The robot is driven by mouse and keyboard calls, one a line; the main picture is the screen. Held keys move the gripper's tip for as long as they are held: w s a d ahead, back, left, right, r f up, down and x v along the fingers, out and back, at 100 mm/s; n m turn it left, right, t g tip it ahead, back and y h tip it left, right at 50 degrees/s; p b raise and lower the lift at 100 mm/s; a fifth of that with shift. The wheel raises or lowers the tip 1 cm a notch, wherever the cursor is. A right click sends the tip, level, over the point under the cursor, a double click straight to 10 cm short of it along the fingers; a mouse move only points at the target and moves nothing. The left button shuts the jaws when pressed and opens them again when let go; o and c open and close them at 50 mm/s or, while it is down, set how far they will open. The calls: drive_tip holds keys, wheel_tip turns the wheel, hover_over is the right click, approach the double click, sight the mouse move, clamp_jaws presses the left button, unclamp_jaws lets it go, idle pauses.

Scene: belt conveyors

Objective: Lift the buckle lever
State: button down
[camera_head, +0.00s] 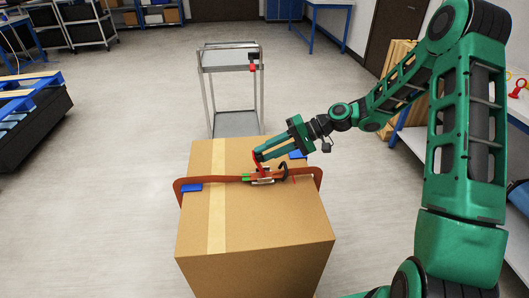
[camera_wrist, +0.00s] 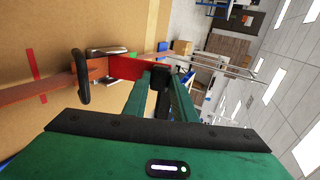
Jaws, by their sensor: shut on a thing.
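A cardboard box (camera_head: 255,222) stands in front of me with a brown-orange strap (camera_head: 215,180) across its top. A metal buckle (camera_head: 262,181) sits on the strap near the middle of the box top. Its red lever (camera_head: 257,160) stands up from the buckle. My gripper (camera_head: 262,155) comes in from the right and is shut on the lever's upper end. In the wrist view the red lever (camera_wrist: 128,68) runs from the silver buckle (camera_wrist: 100,52) to my gripper's fingertips (camera_wrist: 158,75). A dark strap loop (camera_wrist: 81,77) shows beside the buckle.
A grey metal cart (camera_head: 236,123) stands just behind the box. A conveyor (camera_head: 30,110) is at the left and a table (camera_head: 412,140) at the right. The floor left of the box is clear.

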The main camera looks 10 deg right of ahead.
drive_tip(key=c, duration=1.5)
unclamp_jaws()
drive_tip(key=shift+w+d+f, duration=0.15)
drive_tip(key=shift+d+f, duration=0.15)
drive_tip(key=shift+f, duration=0.1)
drive_tip(key=shift+a+r, duration=0.1)
drive_tip(key=v, duration=1)
drive_tip(key=shift+d+r, duration=0.15)
drive_tip(key=shift+d, duration=0.25)
